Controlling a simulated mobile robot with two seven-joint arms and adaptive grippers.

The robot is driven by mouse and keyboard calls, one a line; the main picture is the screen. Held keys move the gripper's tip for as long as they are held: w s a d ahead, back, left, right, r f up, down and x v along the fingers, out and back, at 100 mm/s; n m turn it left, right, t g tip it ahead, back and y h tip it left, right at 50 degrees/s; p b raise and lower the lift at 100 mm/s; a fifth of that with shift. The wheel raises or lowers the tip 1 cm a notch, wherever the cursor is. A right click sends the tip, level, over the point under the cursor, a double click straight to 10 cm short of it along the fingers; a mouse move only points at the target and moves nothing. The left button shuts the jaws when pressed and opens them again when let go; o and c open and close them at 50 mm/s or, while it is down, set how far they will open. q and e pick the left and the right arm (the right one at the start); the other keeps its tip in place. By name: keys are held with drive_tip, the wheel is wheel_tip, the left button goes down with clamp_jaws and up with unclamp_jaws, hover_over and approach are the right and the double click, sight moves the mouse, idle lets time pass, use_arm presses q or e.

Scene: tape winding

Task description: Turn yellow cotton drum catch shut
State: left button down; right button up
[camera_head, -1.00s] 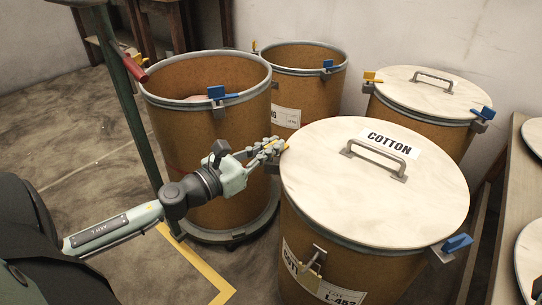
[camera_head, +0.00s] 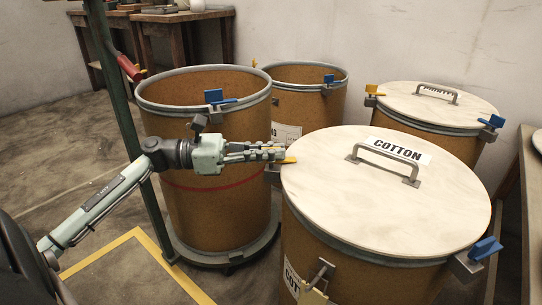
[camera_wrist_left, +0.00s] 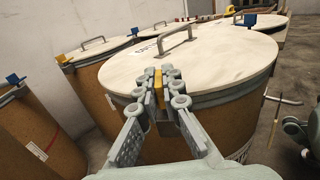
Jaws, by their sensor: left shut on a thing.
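The cotton drum (camera_head: 360,262) stands front right, with a pale round lid (camera_head: 350,195), a grey handle and a COTTON label (camera_head: 400,150). Its yellow catch (camera_head: 289,160) is at the lid's left rim, mostly hidden by my fingers. My left gripper (camera_head: 274,152) reaches it from the left and is shut on it. In the left wrist view the yellow catch (camera_wrist_left: 158,90) sits between the two fingertips (camera_wrist_left: 165,84), against the lid edge. A blue catch (camera_head: 485,248) is on the drum's right side.
An open drum (camera_head: 215,215) stands just behind my left forearm, on a dark wheeled base. Another open drum (camera_head: 305,88) and a lidded drum (camera_head: 430,100) stand behind. A green post (camera_head: 130,130) rises at left. A bench (camera_head: 515,200) is at the right edge.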

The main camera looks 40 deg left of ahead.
use_arm(q)
drive_tip(key=shift+m+g+h, duration=0.8)
drive_tip(key=shift+m+g, duration=0.2)
drive_tip(key=shift+g, duration=0.3)
drive_tip(key=c, duration=1.7)
unclamp_jaws()
drive_tip(key=v, duration=1.2)
drive_tip(key=shift+w, duration=0.1)
